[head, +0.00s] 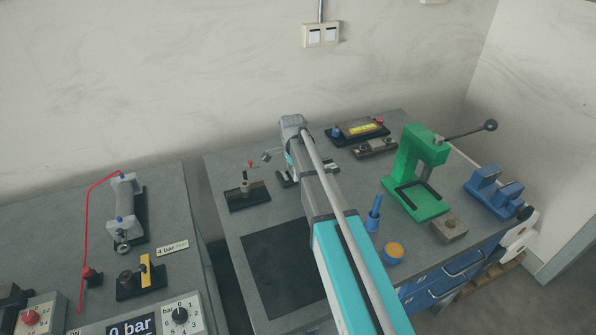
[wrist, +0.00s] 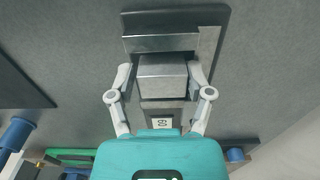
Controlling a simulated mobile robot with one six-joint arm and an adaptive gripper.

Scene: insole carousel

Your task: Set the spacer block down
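The spacer block (wrist: 163,72), a grey metal block, sits between the two fingers of my gripper (wrist: 162,80) in the wrist view. Both fingertips press against its sides. Just beyond it is a fixture with a black base plate (wrist: 221,22) and a grey metal bar (wrist: 160,43). The block is close to that bar; I cannot tell whether they touch or whether the block rests on the base. A small number label (wrist: 161,122) shows below the block. In the head view my arm hides the gripper and block; part of the fixture's black base (head: 287,181) shows beside it.
A dark mat (head: 275,265) lies on the bench in front. A small black-based fixture (head: 249,196) stands to the left. A green press (head: 418,170), a blue holder (head: 493,192), a blue tool (head: 374,214) and an orange-topped tub (head: 394,251) stand to the right.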

